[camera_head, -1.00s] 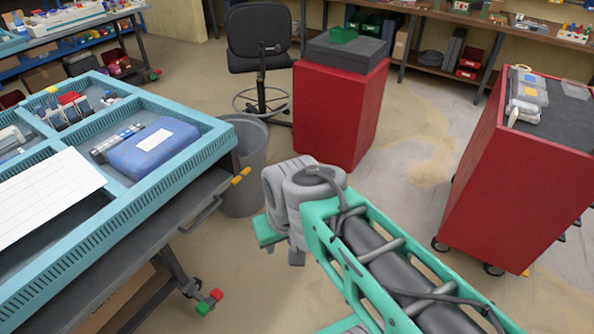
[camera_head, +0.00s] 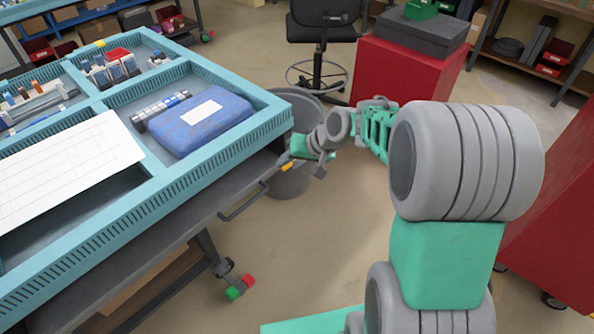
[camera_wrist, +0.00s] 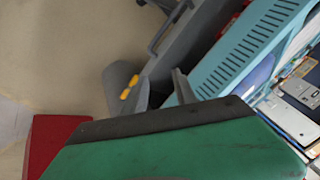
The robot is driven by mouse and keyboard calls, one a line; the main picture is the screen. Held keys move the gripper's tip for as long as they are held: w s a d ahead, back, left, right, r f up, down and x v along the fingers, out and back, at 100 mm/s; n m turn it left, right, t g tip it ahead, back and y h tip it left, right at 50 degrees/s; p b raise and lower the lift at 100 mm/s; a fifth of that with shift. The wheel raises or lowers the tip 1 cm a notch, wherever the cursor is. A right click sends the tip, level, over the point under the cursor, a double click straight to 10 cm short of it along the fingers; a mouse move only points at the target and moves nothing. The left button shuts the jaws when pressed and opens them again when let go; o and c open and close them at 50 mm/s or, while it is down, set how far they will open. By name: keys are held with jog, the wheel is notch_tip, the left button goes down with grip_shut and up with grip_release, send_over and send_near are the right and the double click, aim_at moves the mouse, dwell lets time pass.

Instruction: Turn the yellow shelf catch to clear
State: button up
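The yellow shelf catch (camera_head: 287,166) is a small yellow-orange piece at the near right corner of the dark shelf under the blue tray table. It also shows in the wrist view (camera_wrist: 132,81), just left of my gripper's fingers. My gripper (camera_head: 320,168) is close to the right of the catch in the head view, apparently apart from it. In the wrist view two grey fingers (camera_wrist: 162,92) stick out past my green housing with a gap between them and nothing held. Whether a finger touches the catch cannot be told.
A grey bin (camera_head: 289,182) stands below and behind my gripper. The blue tray (camera_head: 262,122) has a raised rim beside it. A shelf handle (camera_head: 243,203) lies left of the catch. A red cabinet (camera_head: 405,78) stands behind my arm; the floor in front is clear.

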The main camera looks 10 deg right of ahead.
jog(key=w+d+f+m+t+y+b, duration=0.3)
jog(key=w+f+m+t+y+b, duration=0.15)
jog(key=w+f, duration=0.75)
jog(key=d+f+m+t+y+b, duration=0.1)
jog(key=d+f+m+t+b, duration=0.1)
jog(key=d+f+m+t, duration=0.55)
jog(key=w+a+f+n+g, duration=0.1)
jog(key=w+a+g, duration=0.1)
jog(key=w+a, duration=0.3)
jog(key=shift+w+a+n+g, duration=0.2)
jog(key=shift+w+n+g, duration=0.05)
jog(key=shift+n+g, duration=0.05)
jog(key=shift+f, duration=0.1)
jog(key=shift+c, duration=0.4)
grip_shut()
